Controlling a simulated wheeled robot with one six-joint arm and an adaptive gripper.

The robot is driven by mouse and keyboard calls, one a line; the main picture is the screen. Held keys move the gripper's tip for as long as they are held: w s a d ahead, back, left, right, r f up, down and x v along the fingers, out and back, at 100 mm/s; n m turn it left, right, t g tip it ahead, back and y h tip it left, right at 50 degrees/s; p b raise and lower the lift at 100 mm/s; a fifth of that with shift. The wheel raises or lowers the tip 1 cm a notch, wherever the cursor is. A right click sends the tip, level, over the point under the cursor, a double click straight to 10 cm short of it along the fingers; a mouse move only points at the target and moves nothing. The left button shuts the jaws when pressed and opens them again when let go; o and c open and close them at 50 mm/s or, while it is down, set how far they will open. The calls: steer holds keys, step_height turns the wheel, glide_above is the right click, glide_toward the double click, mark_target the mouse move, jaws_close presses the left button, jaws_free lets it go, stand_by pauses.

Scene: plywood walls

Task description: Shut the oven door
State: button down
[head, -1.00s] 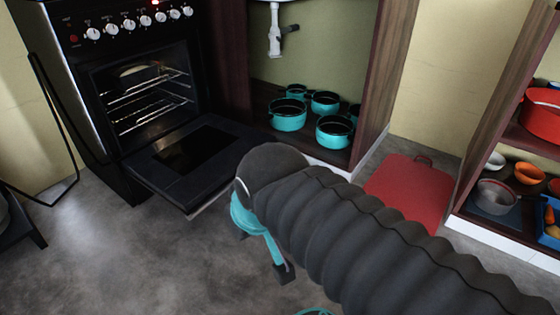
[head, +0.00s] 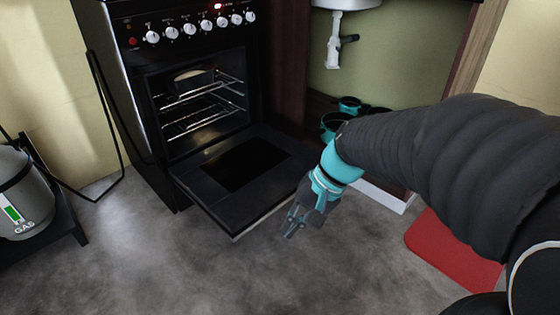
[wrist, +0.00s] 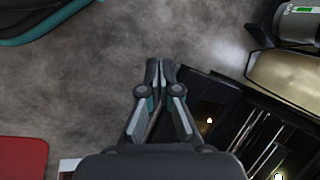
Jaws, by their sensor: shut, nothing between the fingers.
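The black oven (head: 195,110) stands at the upper left in the head view. Its door (head: 215,205) is swung down open, lying about level above the floor, with a dark glass panel facing up. The lit cavity shows wire racks (head: 205,108) and a pale round dish on the upper rack. My gripper (head: 290,232) is just right of the door's front right corner, pointing down toward the floor, shut and empty. In the wrist view my gripper's fingers (wrist: 160,65) are together, with the door (wrist: 215,105) just to their right. Whether they touch the door I cannot tell.
A grey gas cylinder (head: 22,190) sits on a dark stand at the left, with a black hose running to the oven. Teal pots (head: 335,122) stand in the open cabinet under the sink. A red mat (head: 450,250) lies at lower right. The floor before the door is clear.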

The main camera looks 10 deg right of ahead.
steer(key=w+f+m+t+y, duration=0.1)
steer(key=w+f+m+y, duration=0.25)
steer(key=w, duration=0.35)
steer(key=w+d+f+m+t+y+p, duration=0.1)
steer(key=w+f+m+y, duration=0.25)
steer(key=w, duration=0.25)
steer(key=w+f+m+t+y, duration=0.2)
steer(key=w+f+m+y, duration=0.15)
steer(key=w, duration=0.35)
steer(key=w+d+f+m+t+h+p, duration=0.1)
steer(key=w+d+f+m+t+h, duration=0.15)
steer(key=d+f+m+t, duration=0.6)
steer(key=w+d+f+m+t+h, duration=0.2)
steer(key=w+d+f+m+t, duration=0.25)
steer(key=f, duration=0.65)
steer(key=x, duration=0.9)
steer(key=shift+m, duration=0.35)
steer(key=shift+a, duration=0.15)
